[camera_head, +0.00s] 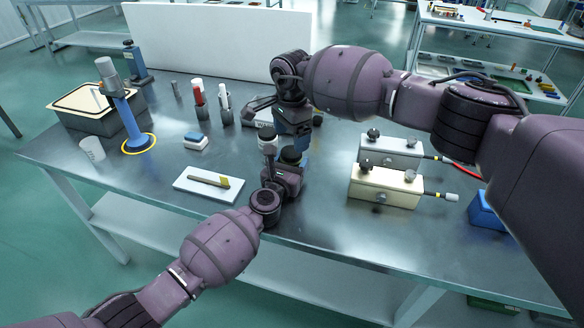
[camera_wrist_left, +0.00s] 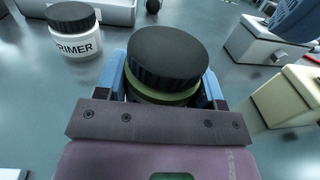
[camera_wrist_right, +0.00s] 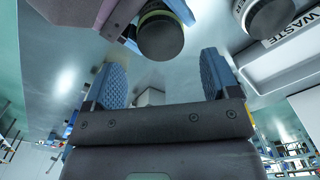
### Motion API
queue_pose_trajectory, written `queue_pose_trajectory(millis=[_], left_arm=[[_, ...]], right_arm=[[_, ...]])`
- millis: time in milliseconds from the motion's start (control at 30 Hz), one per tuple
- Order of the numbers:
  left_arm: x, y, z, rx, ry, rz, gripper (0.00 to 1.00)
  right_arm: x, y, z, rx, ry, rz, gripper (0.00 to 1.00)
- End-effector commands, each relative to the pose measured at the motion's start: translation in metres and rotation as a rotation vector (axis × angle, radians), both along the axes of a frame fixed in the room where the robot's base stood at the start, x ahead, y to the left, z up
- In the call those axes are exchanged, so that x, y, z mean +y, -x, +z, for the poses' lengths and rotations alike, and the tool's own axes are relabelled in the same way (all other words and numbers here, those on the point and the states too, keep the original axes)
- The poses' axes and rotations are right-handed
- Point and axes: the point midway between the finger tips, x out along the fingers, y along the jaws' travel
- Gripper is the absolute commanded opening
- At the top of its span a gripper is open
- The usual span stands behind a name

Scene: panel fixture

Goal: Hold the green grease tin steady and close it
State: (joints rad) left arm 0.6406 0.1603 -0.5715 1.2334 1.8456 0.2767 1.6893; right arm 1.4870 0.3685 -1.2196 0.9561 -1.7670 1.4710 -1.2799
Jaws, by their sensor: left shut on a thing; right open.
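The green grease tin (camera_wrist_left: 165,98) stands between the fingers of my left gripper (camera_wrist_left: 165,92), which is shut on it. A black ribbed lid (camera_wrist_left: 166,55) sits on top of the tin, and a green rim shows below it. I cannot tell how tightly the lid is on. In the head view the lid (camera_head: 291,155) shows above my left gripper (camera_head: 290,172). My right gripper (camera_wrist_right: 162,85) is open and empty, close to the tin. In the right wrist view the lid (camera_wrist_right: 160,38) is beyond the fingertips, at the top. In the head view my right gripper's fingers are partly hidden.
A white PRIMER jar (camera_wrist_left: 76,40) with a dark lid stands close beside the tin. A WASTE tray (camera_wrist_right: 285,55) lies behind. Two boxes with knobs (camera_head: 385,185) (camera_head: 392,150) stand to the right. A white board (camera_head: 208,184) with a brush lies to the left. The front table edge is near.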

Motion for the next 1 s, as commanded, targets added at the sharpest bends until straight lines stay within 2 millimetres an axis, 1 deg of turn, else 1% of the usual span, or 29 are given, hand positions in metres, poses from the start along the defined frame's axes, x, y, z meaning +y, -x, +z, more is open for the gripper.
queue_pose_trajectory(millis=[133,200,267,467,567,667,767,1000], left_arm=[[-0.001,0.000,0.000,0.000,0.000,-0.002,0.00],[-0.001,0.000,0.000,0.000,0.001,-0.002,0.00],[-0.001,0.001,0.000,0.000,0.001,-0.002,0.00],[-0.002,0.001,0.000,-0.001,0.001,-0.003,0.00],[-0.002,0.001,0.000,-0.001,0.001,-0.003,0.00],[-0.002,0.001,0.000,-0.001,0.001,-0.003,0.00],[-0.002,0.001,0.000,-0.001,0.001,-0.003,0.00],[-0.002,0.001,0.001,-0.001,0.001,-0.003,0.00]], right_arm=[[0.000,0.000,-0.001,0.000,0.000,0.000,0.81],[0.000,0.000,-0.001,0.000,0.000,0.000,0.92],[0.000,0.000,-0.001,-0.001,-0.001,0.000,1.00],[0.000,0.000,-0.001,-0.001,-0.001,-0.001,1.00],[0.000,-0.001,0.003,-0.002,0.000,0.000,1.00],[-0.001,-0.001,0.013,-0.004,0.000,0.000,1.00],[0.000,-0.001,0.030,-0.004,-0.001,0.001,1.00],[0.000,-0.001,0.077,-0.004,-0.001,0.000,1.00]])
